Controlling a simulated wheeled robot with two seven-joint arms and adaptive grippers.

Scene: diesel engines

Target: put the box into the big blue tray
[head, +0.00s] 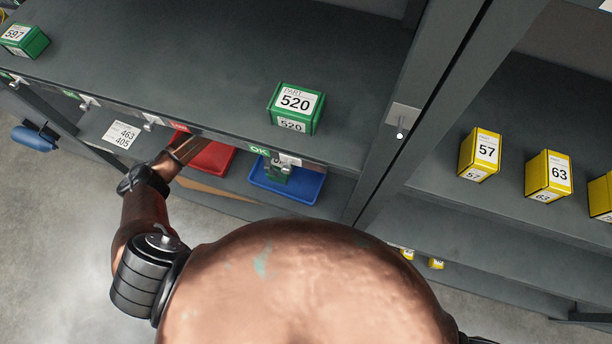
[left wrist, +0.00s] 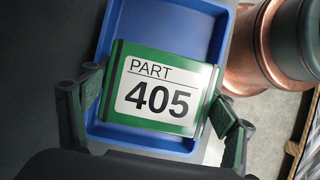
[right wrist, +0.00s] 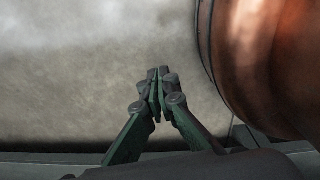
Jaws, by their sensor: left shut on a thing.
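The box, green with a white PART 405 label (left wrist: 160,88), is between the two fingers of my left gripper (left wrist: 157,112), which is shut on it. The blue tray (left wrist: 170,18) lies behind the box in the left wrist view, and the box is mostly within its outline. I cannot tell whether the box touches the tray floor. In the head view the blue tray (head: 304,192) is on the lower shelf, with the box (head: 277,174) at it, partly hidden by the upper shelf edge. My right gripper (right wrist: 160,76) is shut and empty above the floor.
A red tray (head: 212,158) lies left of the blue one. A green box marked 520 (head: 296,108) and one marked 597 (head: 24,40) stand on the upper shelf, above my left arm. Yellow boxes (head: 480,155) stand on the right rack. A grey post separates the racks.

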